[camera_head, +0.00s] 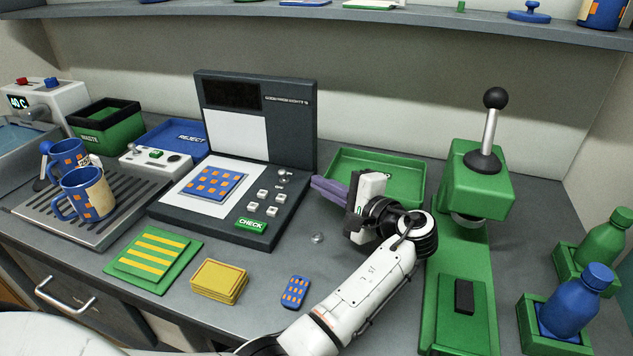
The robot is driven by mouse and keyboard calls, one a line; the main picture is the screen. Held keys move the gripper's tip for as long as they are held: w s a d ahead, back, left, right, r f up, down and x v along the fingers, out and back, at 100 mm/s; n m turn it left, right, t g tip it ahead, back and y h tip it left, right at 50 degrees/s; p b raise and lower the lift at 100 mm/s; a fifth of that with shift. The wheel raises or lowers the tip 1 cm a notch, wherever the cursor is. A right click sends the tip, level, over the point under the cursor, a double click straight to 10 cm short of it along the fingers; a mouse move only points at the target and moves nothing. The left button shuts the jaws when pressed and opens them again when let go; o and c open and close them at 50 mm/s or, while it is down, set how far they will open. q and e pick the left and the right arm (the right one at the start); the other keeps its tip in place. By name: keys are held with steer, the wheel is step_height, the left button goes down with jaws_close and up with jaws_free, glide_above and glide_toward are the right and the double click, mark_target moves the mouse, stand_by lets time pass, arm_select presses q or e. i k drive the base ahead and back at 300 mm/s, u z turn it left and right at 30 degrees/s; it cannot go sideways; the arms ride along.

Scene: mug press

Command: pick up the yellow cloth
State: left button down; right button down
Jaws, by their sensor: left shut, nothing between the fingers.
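The yellow cloth (219,279) appears as a small folded, layered pad. It lies flat on the grey counter near the front edge, right of a green mat with yellow stripes. My left gripper (317,187) is beyond it and to the right, with its purple-grey fingers pointing left, close to the right side of the dark check station. The fingers are shut and empty, well apart from the cloth. Nothing covers the cloth. My right gripper is not in view.
The striped green mat (153,259) and a small blue orange-dotted piece (295,292) flank the cloth. The check station (291,205) stands behind. A green press (477,190) and bottles (570,297) are right; mugs (88,194) stand on a drip tray left.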

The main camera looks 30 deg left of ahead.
mark_target(224, 283)
steer(key=k, duration=2)
